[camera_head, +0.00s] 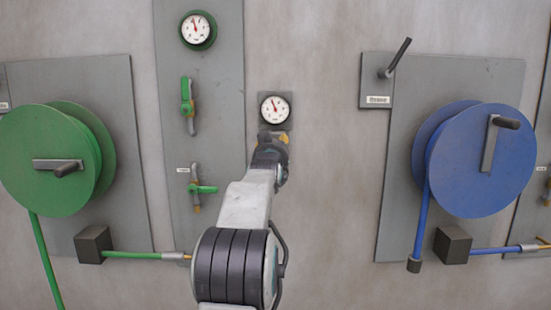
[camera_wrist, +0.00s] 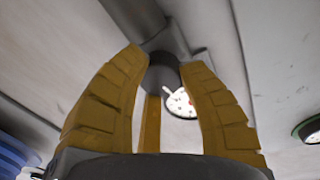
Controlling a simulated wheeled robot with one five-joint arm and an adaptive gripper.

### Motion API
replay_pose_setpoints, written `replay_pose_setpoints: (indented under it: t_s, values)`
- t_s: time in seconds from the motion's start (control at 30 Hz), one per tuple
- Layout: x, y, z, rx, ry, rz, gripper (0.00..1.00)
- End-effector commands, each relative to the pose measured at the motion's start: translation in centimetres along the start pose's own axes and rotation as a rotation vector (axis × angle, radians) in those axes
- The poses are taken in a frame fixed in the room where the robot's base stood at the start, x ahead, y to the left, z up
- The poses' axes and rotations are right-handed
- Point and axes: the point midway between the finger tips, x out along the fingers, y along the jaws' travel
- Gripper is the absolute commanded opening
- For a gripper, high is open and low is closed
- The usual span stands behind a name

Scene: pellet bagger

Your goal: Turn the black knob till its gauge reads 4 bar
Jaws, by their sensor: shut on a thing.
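My gripper (camera_head: 274,142) reaches the wall just below a small white gauge (camera_head: 274,110) on a grey plate. In the wrist view my gripper's (camera_wrist: 162,75) yellow-brown fingers are shut around a dark cylindrical knob (camera_wrist: 163,72). In the head view the knob is hidden behind my gripper. The gauge's needle points up and slightly left; its numbers are too small to read. The gauge also shows partly in the wrist view (camera_wrist: 181,103), behind the fingers.
A second gauge with a green rim (camera_head: 197,29) sits higher on the left panel, above a green-handled valve (camera_head: 187,98) and another valve (camera_head: 201,189). A green hose reel (camera_head: 40,140) is at left, a blue reel (camera_head: 460,185) at right. A lever (camera_head: 399,58) juts out upper right.

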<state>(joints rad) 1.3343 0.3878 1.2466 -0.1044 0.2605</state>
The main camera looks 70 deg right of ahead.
Motion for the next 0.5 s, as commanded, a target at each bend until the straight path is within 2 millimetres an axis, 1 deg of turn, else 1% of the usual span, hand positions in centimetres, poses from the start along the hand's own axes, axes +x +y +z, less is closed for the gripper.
replay_pose_setpoints:
  t_s: [0.03,0.5]
  values:
    - [0.03,-0.08,0.37,-0.012,0.001,-0.003,0.04]
    - [0.07,-0.20,0.13,-0.052,0.001,-0.004,0.04]
